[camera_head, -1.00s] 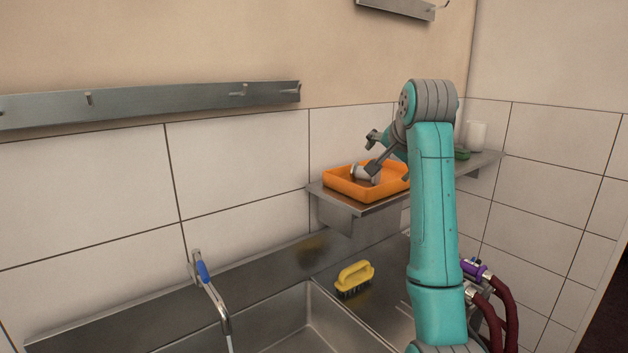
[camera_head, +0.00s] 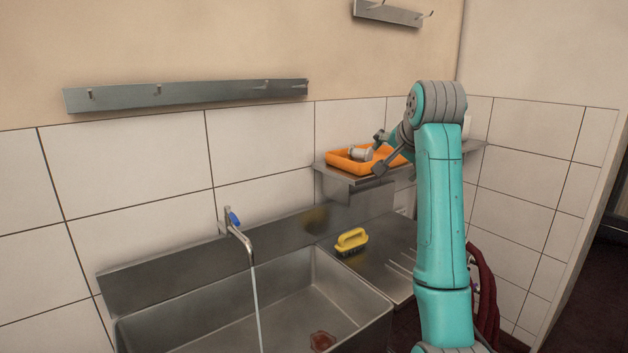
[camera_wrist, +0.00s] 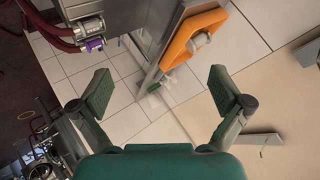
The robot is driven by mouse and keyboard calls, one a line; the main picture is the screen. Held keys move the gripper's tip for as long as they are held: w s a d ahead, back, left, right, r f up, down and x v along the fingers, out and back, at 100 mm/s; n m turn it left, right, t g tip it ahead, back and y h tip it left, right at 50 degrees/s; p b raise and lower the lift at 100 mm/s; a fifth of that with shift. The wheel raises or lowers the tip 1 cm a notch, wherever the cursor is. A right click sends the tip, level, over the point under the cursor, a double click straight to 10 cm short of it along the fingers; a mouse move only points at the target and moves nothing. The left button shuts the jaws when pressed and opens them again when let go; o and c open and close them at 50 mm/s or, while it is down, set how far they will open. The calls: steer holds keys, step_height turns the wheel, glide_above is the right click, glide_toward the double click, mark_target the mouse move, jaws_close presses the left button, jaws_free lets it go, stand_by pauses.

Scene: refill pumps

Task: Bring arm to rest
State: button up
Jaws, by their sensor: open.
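My gripper (camera_wrist: 159,95) is open in the wrist view, with its two green-padded fingers wide apart and nothing between them. In the head view my gripper (camera_head: 379,153) shows at the end of my teal arm, in front of the wall shelf and partly hidden by the arm. An orange tray (camera_head: 337,166) sits on the shelf behind it. A metallic fitting (camera_head: 359,154) lies in the tray. In the wrist view the orange tray (camera_wrist: 178,47) and the fitting (camera_wrist: 200,40) appear beyond the fingers, apart from them.
The steel shelf (camera_head: 352,185) juts from the tiled wall. Below are a sink (camera_head: 290,300) with a running tap (camera_head: 236,228) and a yellow brush (camera_head: 351,240) on the drainboard. Dark red hoses (camera_head: 482,290) hang at right. A hook rail (camera_head: 190,94) is on the wall.

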step_height(320, 180, down, 28)
steer(key=s+r+n, duration=0.1)
steer(key=s+n, duration=0.1)
steer(key=s+f+n+t, duration=0.1)
steer(key=s+f, duration=0.7)
steer(key=f, duration=0.3)
steer(key=s+f+n+t, duration=0.1)
steer(key=s+f, duration=0.8)
steer(key=f, duration=0.2)
steer(key=s+f+n+t, duration=0.1)
steer(key=s+f, duration=0.2)
steer(key=s, duration=1)
steer(key=s+f+n, duration=0.1)
steer(key=s+f, duration=0.2)
steer(key=s, duration=1)
steer(key=s+r+n, duration=0.1)
steer(key=s+r, duration=0.5)
steer(key=s, duration=0.5)
steer(key=s+r+n+t, duration=0.1)
steer(key=s+r, duration=0.4)
steer(key=s, duration=0.6)
steer(key=shift+r+n+t, duration=0.3)
steer(key=shift+r+n, duration=0.05)
steer(key=shift+n, duration=0.05)
